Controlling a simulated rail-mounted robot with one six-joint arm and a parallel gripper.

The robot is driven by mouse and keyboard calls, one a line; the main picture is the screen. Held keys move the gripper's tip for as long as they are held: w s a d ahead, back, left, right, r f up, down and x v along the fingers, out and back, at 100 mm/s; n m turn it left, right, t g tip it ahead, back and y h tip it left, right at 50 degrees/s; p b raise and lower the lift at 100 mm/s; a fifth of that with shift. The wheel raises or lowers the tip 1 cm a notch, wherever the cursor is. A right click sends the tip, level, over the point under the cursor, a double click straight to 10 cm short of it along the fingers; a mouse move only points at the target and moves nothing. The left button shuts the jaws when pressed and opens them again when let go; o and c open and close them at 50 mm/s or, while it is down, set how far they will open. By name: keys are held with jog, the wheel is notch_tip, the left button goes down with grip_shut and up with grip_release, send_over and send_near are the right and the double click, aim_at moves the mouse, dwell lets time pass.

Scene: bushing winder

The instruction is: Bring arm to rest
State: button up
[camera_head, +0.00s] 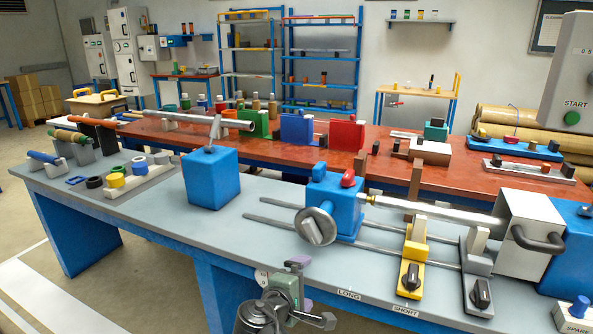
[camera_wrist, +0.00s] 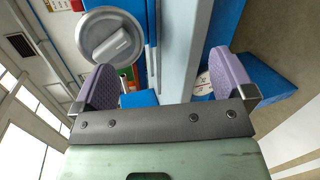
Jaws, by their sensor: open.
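My gripper (camera_head: 290,287) is low at the bottom centre of the head view, in front of the grey bench's front edge. In the wrist view its two purple-padded fingers (camera_wrist: 164,80) stand wide apart with nothing held between them. The round grey handwheel (camera_wrist: 112,38) of the winder shows beyond the fingers at the upper left of the wrist view. In the head view the handwheel (camera_head: 318,226) is on the blue headstock (camera_head: 335,200), above and right of my gripper and apart from it.
A silver shaft (camera_head: 430,211) runs to the right-hand housing. A red-brown table (camera_head: 400,172) stands behind. Floor is free at left.

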jog(key=s+d+f+m+g+y, duration=0.3)
jog(key=d+f+m+g, duration=0.2)
jog(key=f+m+g, duration=0.1)
jog(key=s+d+f+m+g+y, duration=0.4)
jog(key=f+m+g, duration=0.2)
jog(key=d+m, duration=0.2)
jog(key=d, duration=0.4)
notch_tip(320, 180, up, 21)
jog(key=p, duration=2.1)
jog(key=shift+w+d+g+y, duration=0.3)
jog(key=shift+w+d, duration=0.05)
jog(key=shift+w, duration=0.05)
jog(key=shift+f, duration=0.1)
